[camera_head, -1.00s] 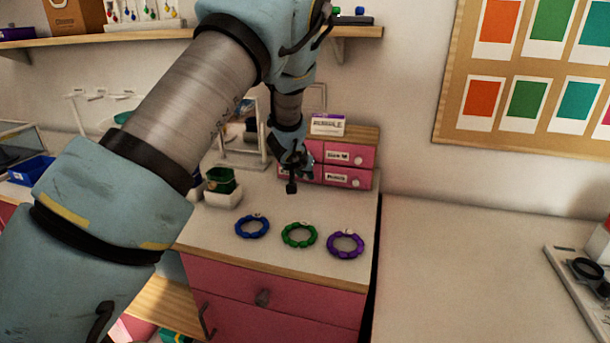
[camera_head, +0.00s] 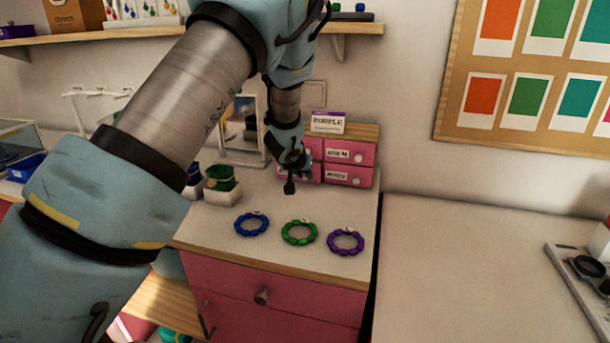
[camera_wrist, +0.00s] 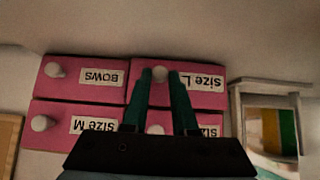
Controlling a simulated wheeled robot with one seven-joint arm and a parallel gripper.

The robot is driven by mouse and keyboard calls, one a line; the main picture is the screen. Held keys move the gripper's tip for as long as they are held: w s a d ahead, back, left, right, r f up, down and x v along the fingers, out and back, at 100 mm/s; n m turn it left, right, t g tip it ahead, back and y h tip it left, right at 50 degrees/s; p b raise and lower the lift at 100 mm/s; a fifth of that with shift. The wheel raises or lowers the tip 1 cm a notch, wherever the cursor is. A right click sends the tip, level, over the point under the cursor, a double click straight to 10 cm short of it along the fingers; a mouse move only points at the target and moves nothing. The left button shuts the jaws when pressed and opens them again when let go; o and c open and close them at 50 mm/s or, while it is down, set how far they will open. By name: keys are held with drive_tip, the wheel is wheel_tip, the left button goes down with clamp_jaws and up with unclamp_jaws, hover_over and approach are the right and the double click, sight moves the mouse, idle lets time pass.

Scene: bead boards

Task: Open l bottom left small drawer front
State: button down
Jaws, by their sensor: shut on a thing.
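The small pink drawer unit has two rows of two fronts and stands at the back of the counter. Its bottom left front (camera_head: 314,174) is partly hidden by my gripper (camera_head: 299,171) in the head view. The wrist view is upside down, so this front, labelled "Size L" (camera_wrist: 211,99), appears at upper right there. My gripper (camera_wrist: 161,74) is shut on its pale round knob (camera_wrist: 160,74), one green finger on each side. I cannot clearly tell whether the front stands out from its neighbours.
The "Bows" front (camera_wrist: 108,92) and "Size M" front (camera_wrist: 55,112) are beside it. Blue (camera_head: 251,224), green (camera_head: 299,232) and purple (camera_head: 346,242) bead rings lie on the counter in front.

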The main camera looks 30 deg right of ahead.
drive_tip(key=s+a+b, duration=0.2)
drive_tip(key=s+a, duration=0.2)
drive_tip(key=s+a+b, duration=0.3)
drive_tip(key=s+a, duration=0.1)
drive_tip(key=shift+s, duration=0.4)
drive_tip(key=c, duration=0.7)
unclamp_jaws()
drive_tip(key=b+v, duration=0.1)
drive_tip(key=v, duration=1)
